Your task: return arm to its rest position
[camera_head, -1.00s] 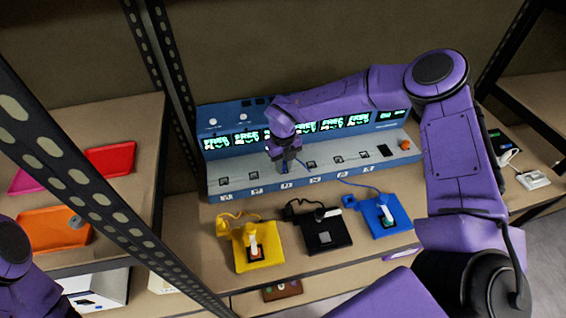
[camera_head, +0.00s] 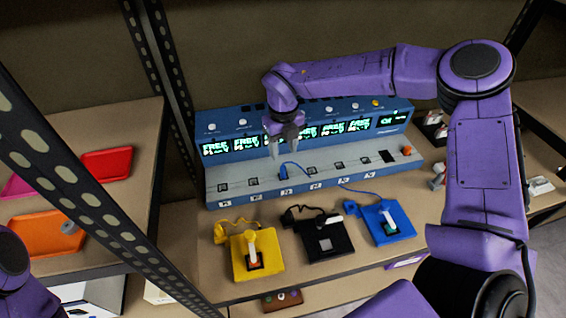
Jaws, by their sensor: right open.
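My right arm (camera_head: 365,76) reaches in from the right, over the top of the machine. Of my left arm (camera_head: 14,270) only a part shows at the lower left edge; its gripper is out of view.
A yellow (camera_head: 257,254), a black (camera_head: 324,236) and a blue plate device (camera_head: 381,222) lie in front of the machine. Red (camera_head: 106,164) and orange trays (camera_head: 45,233) lie on the left shelf. A perforated black post (camera_head: 100,210) crosses the left side.

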